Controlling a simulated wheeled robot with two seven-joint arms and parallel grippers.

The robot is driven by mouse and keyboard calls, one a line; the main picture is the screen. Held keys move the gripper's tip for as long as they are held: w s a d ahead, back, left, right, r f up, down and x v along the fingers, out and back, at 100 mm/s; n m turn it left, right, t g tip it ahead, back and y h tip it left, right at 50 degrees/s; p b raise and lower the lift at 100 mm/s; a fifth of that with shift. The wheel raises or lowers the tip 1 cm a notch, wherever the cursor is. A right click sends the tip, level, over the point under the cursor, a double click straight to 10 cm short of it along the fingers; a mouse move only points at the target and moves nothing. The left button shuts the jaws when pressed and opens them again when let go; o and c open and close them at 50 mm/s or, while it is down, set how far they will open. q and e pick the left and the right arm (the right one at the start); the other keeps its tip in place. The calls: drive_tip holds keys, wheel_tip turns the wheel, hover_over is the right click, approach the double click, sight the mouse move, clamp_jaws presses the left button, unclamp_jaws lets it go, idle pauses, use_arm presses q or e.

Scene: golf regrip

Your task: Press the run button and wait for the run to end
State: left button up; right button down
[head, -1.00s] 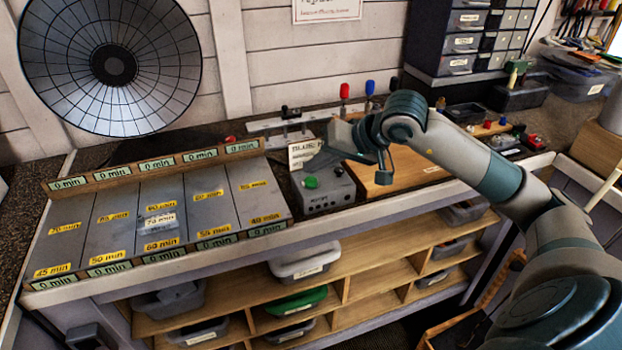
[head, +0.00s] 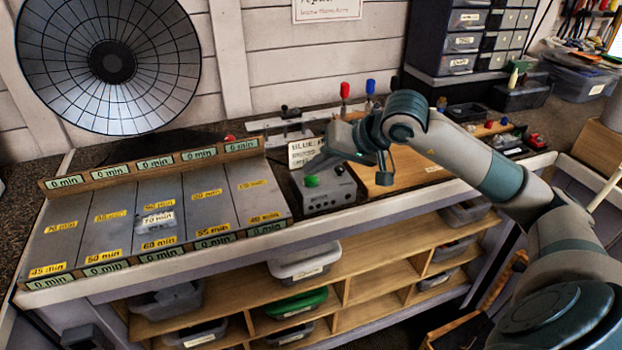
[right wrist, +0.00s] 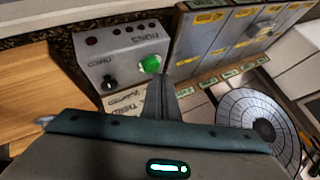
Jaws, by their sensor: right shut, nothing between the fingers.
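The run button looks to be the green knob (head: 311,181) on top of a grey control box (head: 328,199) on the bench. In the right wrist view the green button (right wrist: 150,63) sits on the face of the grey box (right wrist: 112,52), beside a black knob (right wrist: 108,82). My right gripper (head: 308,168) is shut and empty, its fingertips just above the button in the head view. In the right wrist view the shut fingers (right wrist: 161,82) end close to the button; whether they touch it I cannot tell. My left gripper is not in view.
A panel of grey lanes with yellow minute labels (head: 205,205) stands left of the box. Its rail tags read 0 min. A card (head: 303,152) stands behind the box, and a wooden board (head: 405,165) lies to its right. A round gridded dish (head: 60,80) is at the back left.

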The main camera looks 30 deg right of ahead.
sight(316, 180)
drive_tip(key=shift+f+b, duration=0.55)
drive_tip(key=shift+b, duration=0.2)
idle(1.0)
drive_tip(key=shift+r, duration=0.15)
drive_tip(key=shift+r+p, duration=0.3)
drive_tip(key=shift+r, duration=0.5)
drive_tip(key=shift+r+p, duration=1.3)
drive_tip(key=shift+r, duration=1.2)
